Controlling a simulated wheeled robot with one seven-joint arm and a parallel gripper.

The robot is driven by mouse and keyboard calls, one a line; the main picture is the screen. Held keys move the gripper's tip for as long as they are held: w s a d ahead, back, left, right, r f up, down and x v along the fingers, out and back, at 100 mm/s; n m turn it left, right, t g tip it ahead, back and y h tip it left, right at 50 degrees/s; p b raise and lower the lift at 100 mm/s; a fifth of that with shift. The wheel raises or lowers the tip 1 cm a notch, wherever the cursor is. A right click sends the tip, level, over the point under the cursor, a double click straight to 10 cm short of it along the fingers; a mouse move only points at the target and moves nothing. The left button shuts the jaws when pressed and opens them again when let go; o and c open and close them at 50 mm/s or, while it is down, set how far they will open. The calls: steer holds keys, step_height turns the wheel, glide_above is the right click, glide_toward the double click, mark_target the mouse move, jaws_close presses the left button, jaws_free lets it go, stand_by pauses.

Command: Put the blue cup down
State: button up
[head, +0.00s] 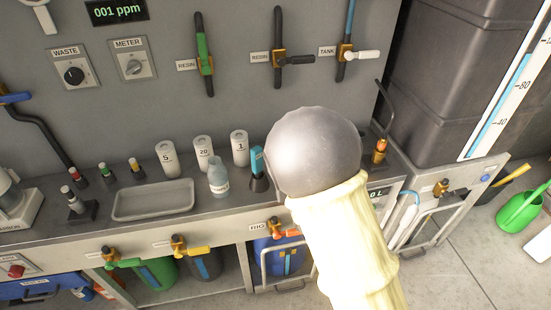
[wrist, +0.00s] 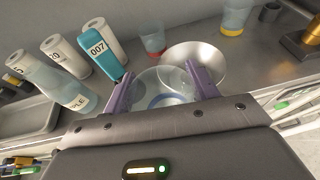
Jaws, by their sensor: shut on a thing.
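The blue cup (wrist: 168,101), clear with a blue ring, sits between the two purple fingers of my gripper (wrist: 160,84) in the wrist view. My gripper is shut on it. The wrist camera looks down on the cup, and the cup's base is hard to make out, so I cannot tell whether it touches the counter. In the head view my arm's rounded grey end hides both gripper and cup.
A shiny metal bowl (wrist: 200,58) is just beyond the cup. A red-banded cup (wrist: 152,40) and a yellow-banded cup (wrist: 233,20) stand further back. A shallow tray (head: 153,214) stands further left.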

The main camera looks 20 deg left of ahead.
steer(key=w+d+r+m+t+h+p, duration=0.1)
steer(key=w+d+r+m+h+p, duration=0.1)
steer(key=d+p, duration=0.6)
steer(key=w+d+r+m+h+p, duration=0.1)
steer(key=d+m+h+p, duration=0.15)
steer(key=d+p, duration=0.55)
steer(key=s+d+r+h+p, duration=0.1)
steer(key=d+r+p, duration=0.9)
steer(key=d+p, duration=0.3)
steer(key=shift+s+d+r+m+h+p, duration=0.35)
steer(key=shift+s+d+m+p, duration=0.1)
steer(key=shift+p, duration=0.15)
steer(key=shift+w, duration=0.15)
